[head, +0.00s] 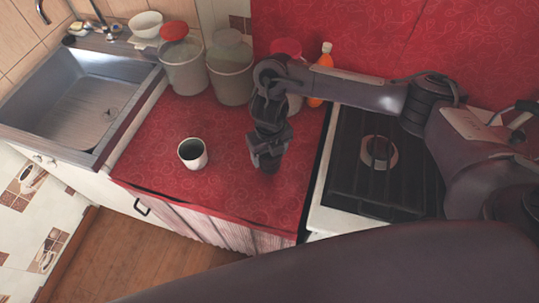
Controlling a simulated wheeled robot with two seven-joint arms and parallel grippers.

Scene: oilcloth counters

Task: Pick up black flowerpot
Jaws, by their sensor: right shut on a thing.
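My right arm reaches in from the right over the red counter, with its gripper (268,150) pointing down. The gripper is shut on a small dark thing, the black flowerpot (267,163), at the fingertips. The pot is hard to tell apart from the dark fingers, and most of it is hidden. I cannot tell whether it touches the counter. My left gripper is not in view.
A white cup (200,162) with a dark inside stands left of the gripper on the red counter (230,205). Lidded buckets (184,75) (230,85) and an orange bottle (325,61) stand at the back. A sink (85,105) is left, a stove (345,160) right.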

